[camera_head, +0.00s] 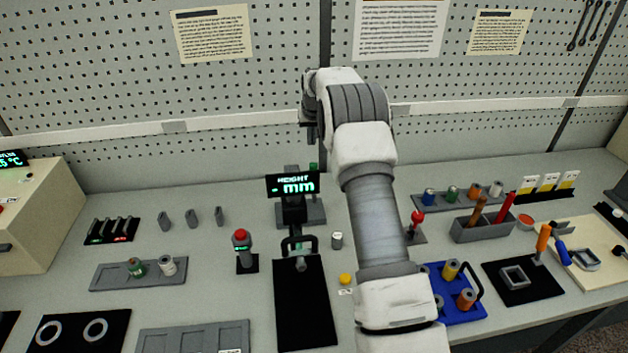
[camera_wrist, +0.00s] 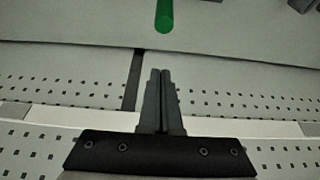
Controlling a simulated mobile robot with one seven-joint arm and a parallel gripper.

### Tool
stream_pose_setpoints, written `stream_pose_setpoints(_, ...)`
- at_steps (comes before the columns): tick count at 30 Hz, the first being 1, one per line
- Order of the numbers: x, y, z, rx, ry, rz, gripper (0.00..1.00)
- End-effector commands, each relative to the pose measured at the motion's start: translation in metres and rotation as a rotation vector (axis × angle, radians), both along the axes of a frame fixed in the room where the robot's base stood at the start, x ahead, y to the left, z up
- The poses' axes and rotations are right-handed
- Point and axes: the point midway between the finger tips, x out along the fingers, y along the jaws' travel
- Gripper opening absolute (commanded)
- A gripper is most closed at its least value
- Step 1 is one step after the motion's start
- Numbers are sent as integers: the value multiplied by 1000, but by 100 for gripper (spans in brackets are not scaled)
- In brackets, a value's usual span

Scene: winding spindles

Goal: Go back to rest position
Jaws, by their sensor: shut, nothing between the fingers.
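My gripper (camera_wrist: 160,76) shows in the wrist view with its two dark fingers together and nothing between them. It points over the back of the bench, with the pegboard behind it. A green cylinder (camera_wrist: 164,16) stands apart from the fingertips at the top of that view. In the head view my white and grey arm reaches up over the middle of the bench, and its wrist end is near the pegboard. The fingers are mostly hidden there.
A height display (camera_head: 293,185) stands near the arm. A red-topped post (camera_head: 240,252), a grey tray (camera_head: 110,277) with spindles, a blue tray (camera_head: 464,316) and a grey bin (camera_head: 462,231) with tools stand on the bench. The pegboard (camera_head: 100,80) closes off the back.

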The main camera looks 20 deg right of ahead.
Motion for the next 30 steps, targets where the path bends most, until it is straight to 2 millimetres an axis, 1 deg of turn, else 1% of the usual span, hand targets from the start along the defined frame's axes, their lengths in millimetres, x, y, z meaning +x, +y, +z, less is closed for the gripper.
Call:
stream_pose_setpoints(10,0,0,1,0,-1,0,0)
stream_pose_setpoints(14,-6,5,15,-1,-5,4,0)
stream_pose_setpoints(17,-17,13,38,-1,-10,12,0)
stream_pose_setpoints(20,-33,24,65,-1,-16,24,0)
stream_pose_setpoints(24,-61,39,100,-2,-22,37,0)
stream_pose_setpoints(26,-74,45,114,-2,-25,42,0)
stream_pose_setpoints(30,-107,61,143,-2,-32,57,0)
